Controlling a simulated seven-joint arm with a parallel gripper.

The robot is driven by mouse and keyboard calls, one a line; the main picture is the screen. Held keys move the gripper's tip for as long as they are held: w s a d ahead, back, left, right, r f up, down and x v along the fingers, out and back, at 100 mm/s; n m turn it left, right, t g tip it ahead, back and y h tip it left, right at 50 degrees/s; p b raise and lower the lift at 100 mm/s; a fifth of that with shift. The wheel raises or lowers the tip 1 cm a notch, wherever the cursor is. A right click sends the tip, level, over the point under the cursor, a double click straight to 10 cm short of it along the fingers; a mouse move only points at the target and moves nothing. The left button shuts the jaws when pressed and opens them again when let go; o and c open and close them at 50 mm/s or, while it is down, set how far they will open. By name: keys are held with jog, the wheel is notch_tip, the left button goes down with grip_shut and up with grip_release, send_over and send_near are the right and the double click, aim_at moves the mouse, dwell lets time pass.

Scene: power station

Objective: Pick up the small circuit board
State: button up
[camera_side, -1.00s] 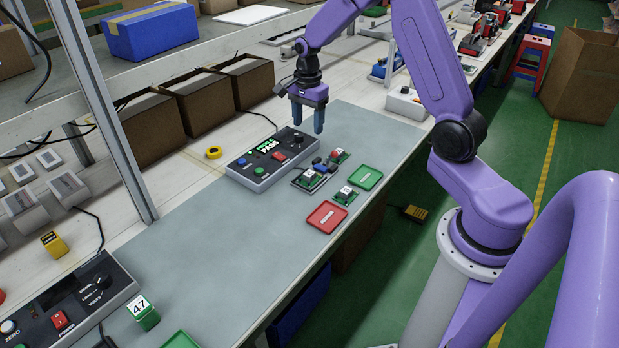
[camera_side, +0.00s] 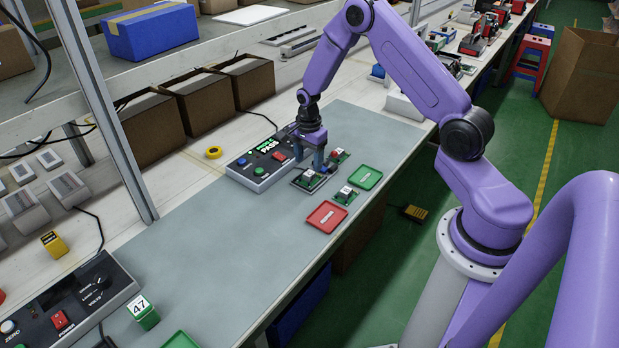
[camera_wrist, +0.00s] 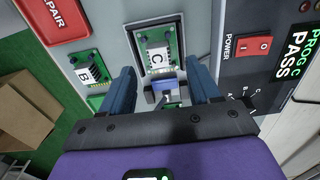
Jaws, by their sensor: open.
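Several small green circuit boards lie on the grey mat, and I cannot tell which one the task means. One marked C (camera_wrist: 157,50) sits in a dark-edged fixture (camera_side: 303,187); the side view also shows this board (camera_side: 311,179). One marked B (camera_wrist: 92,72) lies beside it, near the red tray; the side view shows it too (camera_side: 346,194). A third board (camera_side: 338,156) lies behind my gripper. My gripper (camera_side: 312,166) is open and pointing down over the fixture's far end. In the wrist view its fingers (camera_wrist: 161,72) straddle a blue-topped clamp (camera_wrist: 165,87), with nothing gripped.
A red tray (camera_side: 326,217), marked REPAIR in the wrist view, and a green tray (camera_side: 366,177) lie near the front edge. A programmer box (camera_side: 262,167) reading "PROG C PASS" stands close left of the fixture.

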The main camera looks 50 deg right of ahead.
aim_at(310, 173)
jog(key=shift+s+d+f, duration=0.1)
jog(key=shift+f, duration=2.2)
jog(key=shift+c, duration=0.3)
grip_shut()
jog(key=shift+r, duration=0.1)
